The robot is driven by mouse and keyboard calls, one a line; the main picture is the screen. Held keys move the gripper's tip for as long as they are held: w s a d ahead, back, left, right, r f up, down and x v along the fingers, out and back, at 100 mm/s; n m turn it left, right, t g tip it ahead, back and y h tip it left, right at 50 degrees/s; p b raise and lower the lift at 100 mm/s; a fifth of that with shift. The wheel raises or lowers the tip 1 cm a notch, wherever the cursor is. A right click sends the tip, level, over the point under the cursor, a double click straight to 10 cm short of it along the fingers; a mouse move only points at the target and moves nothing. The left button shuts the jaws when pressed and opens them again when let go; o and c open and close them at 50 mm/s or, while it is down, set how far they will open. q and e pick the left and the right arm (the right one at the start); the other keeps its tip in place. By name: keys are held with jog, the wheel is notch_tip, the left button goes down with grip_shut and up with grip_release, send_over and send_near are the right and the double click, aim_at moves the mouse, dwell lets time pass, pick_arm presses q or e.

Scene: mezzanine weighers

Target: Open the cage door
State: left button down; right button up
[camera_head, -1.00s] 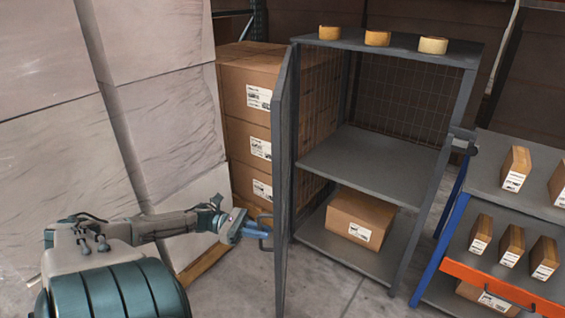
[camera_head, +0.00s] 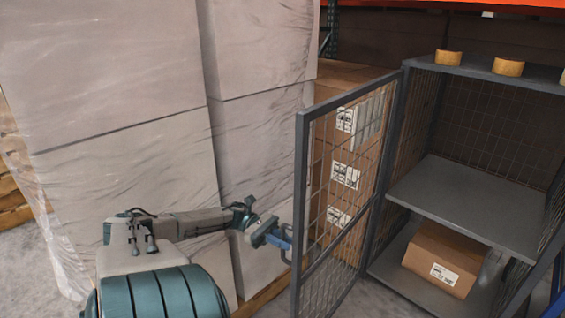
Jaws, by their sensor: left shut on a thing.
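The cage door (camera_head: 299,190) is a dark grey frame with wire mesh. It stands swung wide open, hinged at the left front post of the cage (camera_head: 470,190). My left gripper (camera_head: 286,243) is at the door's free edge, shut on the door handle (camera_head: 287,257), which the gripper partly hides. Inside the cage a grey shelf (camera_head: 465,200) is bare, and a cardboard box (camera_head: 446,256) with a white label lies on the bottom. My right gripper is not in view.
Wrapped pallet loads (camera_head: 110,130) stand at the left, close to my left arm. Stacked cartons (camera_head: 345,85) show behind the door mesh. Tape rolls (camera_head: 508,67) sit on the cage top. A blue post (camera_head: 557,275) stands at the right edge.

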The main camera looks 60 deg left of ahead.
pick_arm(q)
jog(key=shift+s+a+f, duration=0.1)
jog(key=shift+a, duration=0.15)
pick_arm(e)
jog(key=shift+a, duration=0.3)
pick_arm(q)
jog(key=c, duration=1.6)
grip_release()
jog(key=shift+o, duration=0.2)
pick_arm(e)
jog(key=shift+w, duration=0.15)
